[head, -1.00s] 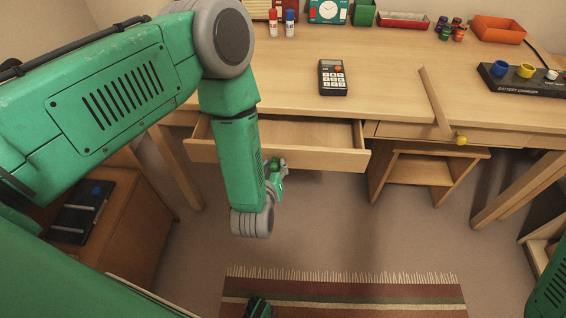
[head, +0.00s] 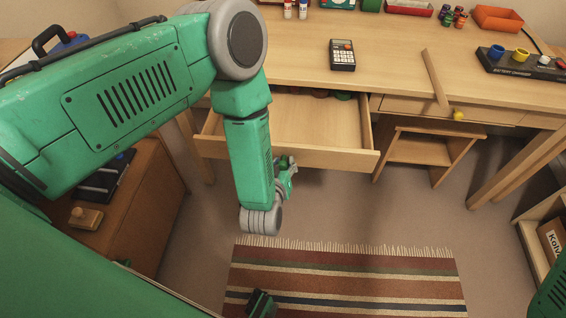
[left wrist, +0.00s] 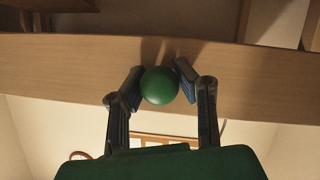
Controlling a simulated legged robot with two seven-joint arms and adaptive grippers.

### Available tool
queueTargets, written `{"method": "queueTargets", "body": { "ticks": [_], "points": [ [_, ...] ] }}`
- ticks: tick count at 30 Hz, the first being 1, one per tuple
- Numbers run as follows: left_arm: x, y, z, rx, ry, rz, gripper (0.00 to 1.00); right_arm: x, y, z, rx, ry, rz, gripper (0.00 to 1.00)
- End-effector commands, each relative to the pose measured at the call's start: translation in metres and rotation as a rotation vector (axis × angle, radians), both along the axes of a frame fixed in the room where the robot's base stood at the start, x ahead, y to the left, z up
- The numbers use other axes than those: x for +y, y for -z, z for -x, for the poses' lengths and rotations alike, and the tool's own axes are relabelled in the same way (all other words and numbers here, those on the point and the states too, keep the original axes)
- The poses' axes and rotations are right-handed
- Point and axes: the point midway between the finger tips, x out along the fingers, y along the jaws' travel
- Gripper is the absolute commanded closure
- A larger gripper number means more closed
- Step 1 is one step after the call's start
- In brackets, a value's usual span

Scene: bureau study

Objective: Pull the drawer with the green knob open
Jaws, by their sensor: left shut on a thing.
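The drawer (head: 330,158) stands pulled well out from the desk, its inside showing, with a few small dark red and green things at the back. In the left wrist view the green knob (left wrist: 159,86) sits on the drawer's wooden front (left wrist: 60,75), between the two fingers of my left gripper (left wrist: 160,84). My left gripper is shut on the knob. In the head view my left gripper (head: 287,172) is at the drawer front, partly hidden by my forearm, which also hides the knob.
A closed drawer with a yellow knob (head: 458,115) is to the right; a wooden strip (head: 436,78) overhangs the desk edge above it. A calculator (head: 342,54) and charger (head: 525,64) lie on the desk. A stool (head: 425,150) stands below. A striped rug (head: 350,280) covers the floor.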

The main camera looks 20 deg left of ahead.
Motion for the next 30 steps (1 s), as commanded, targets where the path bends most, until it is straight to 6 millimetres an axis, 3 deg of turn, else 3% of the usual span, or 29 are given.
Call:
{"method": "queueTargets", "body": {
  "ticks": [4,5,6,7,19,30],
  "points": [
    [0.004,-0.003,-0.002,-0.009,-0.007,-0.007,1.00,0.000,0.000,0.000,0.000,0.001,0.001,0.60],
    [0.004,-0.003,-0.002,-0.010,-0.007,-0.008,0.69,0.000,0.000,0.000,0.000,0.001,0.001,0.60],
    [0.004,-0.003,-0.002,-0.009,-0.007,-0.007,0.55,0.000,0.000,0.000,0.000,0.001,0.001,0.60],
    [0.003,-0.003,-0.002,-0.008,-0.005,-0.007,0.51,0.000,0.000,0.000,0.000,0.001,0.001,0.60],
    [0.001,-0.002,0.006,0.000,-0.003,-0.004,0.51,0.000,-0.001,0.002,-0.002,0.001,0.001,0.60],
    [-0.011,-0.028,0.072,0.002,-0.001,-0.005,0.51,0.000,-0.001,0.002,-0.002,0.001,0.001,0.60]
  ]
}}
